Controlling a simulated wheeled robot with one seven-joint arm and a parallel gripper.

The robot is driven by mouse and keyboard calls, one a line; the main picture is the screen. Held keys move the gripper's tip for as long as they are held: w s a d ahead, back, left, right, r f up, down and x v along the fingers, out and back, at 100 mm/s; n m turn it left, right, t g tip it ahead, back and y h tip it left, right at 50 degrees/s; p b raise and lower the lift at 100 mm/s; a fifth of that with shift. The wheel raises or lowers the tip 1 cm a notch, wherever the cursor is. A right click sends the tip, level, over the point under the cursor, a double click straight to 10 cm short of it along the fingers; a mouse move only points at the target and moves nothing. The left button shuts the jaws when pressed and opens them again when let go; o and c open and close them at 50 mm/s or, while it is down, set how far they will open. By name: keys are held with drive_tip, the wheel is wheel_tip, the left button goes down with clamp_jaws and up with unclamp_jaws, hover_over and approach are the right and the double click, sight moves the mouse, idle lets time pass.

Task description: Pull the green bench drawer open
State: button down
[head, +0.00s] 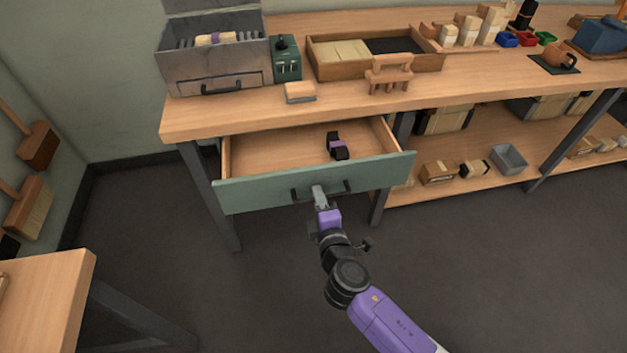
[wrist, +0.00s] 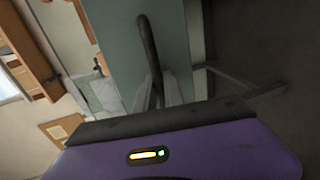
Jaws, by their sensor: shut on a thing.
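The green bench drawer (head: 260,190) hangs below the left end of the workbench and is pulled well out, with its wooden inside showing. A dark bar handle (head: 340,188) runs along its front. My gripper (head: 319,192) is at the middle of that handle and shut on it. In the wrist view the handle (wrist: 149,50) passes between the fingers of my gripper (wrist: 158,92), against the green drawer front (wrist: 118,40). The part of the handle between the fingers is partly hidden. A black item with a purple band (head: 337,146) lies inside the drawer.
The bench top (head: 215,118) holds a grey metal chest (head: 212,70), a wooden tray (head: 330,68) and a small block (head: 300,92). A lower shelf (head: 430,200) with boxes is at right. Another table (head: 45,300) stands at front left. The floor before the drawer is clear.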

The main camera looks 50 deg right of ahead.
drive_tip(key=shift+f+b+v, duration=0.2)
drive_tip(key=shift+v, duration=0.75)
drive_tip(key=shift+f+b+v, duration=0.2)
drive_tip(key=shift+v, duration=0.8)
drive_tip(key=shift+f+b+v, duration=0.2)
drive_tip(key=shift+v, duration=0.75)
drive_tip(key=shift+a, duration=0.1)
drive_tip(key=c, duration=1.5)
unclamp_jaws()
drive_tip(key=shift+o, duration=0.2)
drive_tip(key=shift+s, duration=0.15)
drive_tip(key=v, duration=0.7)
drive_tip(key=shift+s+a, duration=0.2)
drive_tip(key=shift+a, duration=0.05)
